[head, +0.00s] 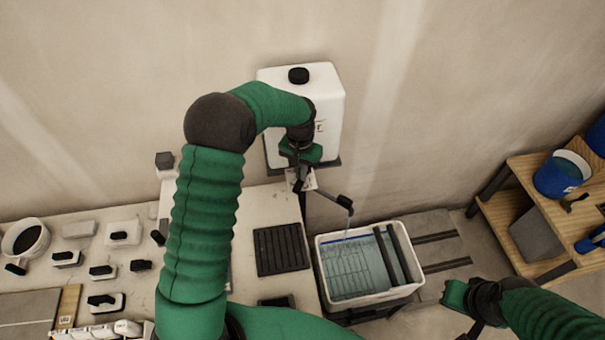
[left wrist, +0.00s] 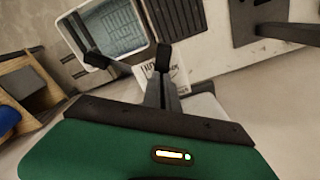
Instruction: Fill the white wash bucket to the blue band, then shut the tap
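The white wash bucket (head: 408,290) stands below the spout, right of the worktop, with clear bluish water inside; it also shows in the left wrist view (left wrist: 68,29). The white water tank (head: 330,95) stands behind the tap. My left gripper (head: 299,180) is at the tap, fingers close together in the left wrist view (left wrist: 163,80); its grip is unclear. My right gripper (head: 458,300) is right of the bucket, away from it.
A dark ribbed mat (head: 281,250) lies on the worktop left of the bucket. Several small blocks and a white cup (head: 25,238) stand further left. A wooden shelf (head: 535,170) with a blue bucket (head: 556,180) is at the right.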

